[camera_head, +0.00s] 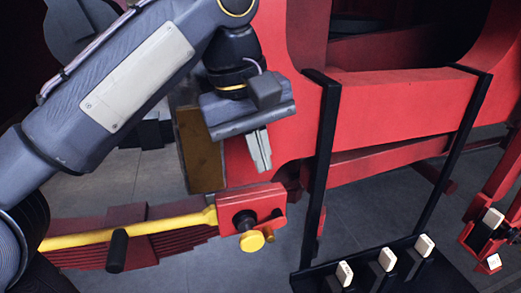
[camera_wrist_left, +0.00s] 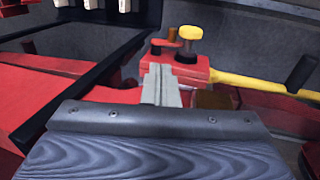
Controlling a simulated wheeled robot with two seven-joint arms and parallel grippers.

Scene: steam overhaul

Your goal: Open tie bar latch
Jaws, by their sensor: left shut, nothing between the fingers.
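The tie bar latch looks to be the yellow bar (camera_head: 130,232) with a black handle (camera_head: 117,250), running into a red block (camera_head: 275,200) that has a yellow knob (camera_head: 252,241) on its front. In the left wrist view the red block (camera_wrist_left: 200,72), yellow knob (camera_wrist_left: 190,33), yellow bar (camera_wrist_left: 262,88) and black handle (camera_wrist_left: 300,73) lie beyond the fingers. My left gripper (camera_head: 262,165) is shut and empty, fingers pointing down, just above the red block; I cannot tell if they touch it. Its closed fingers (camera_wrist_left: 160,80) also show in the wrist view. My right gripper is out of view.
A large red frame beam (camera_head: 400,105) fills the right, with black uprights (camera_head: 325,150) beside my gripper. A black rack (camera_head: 375,262) with white-topped blocks stands at the lower right. A brownish block (camera_head: 200,150) is behind the gripper. Grey floor shows between.

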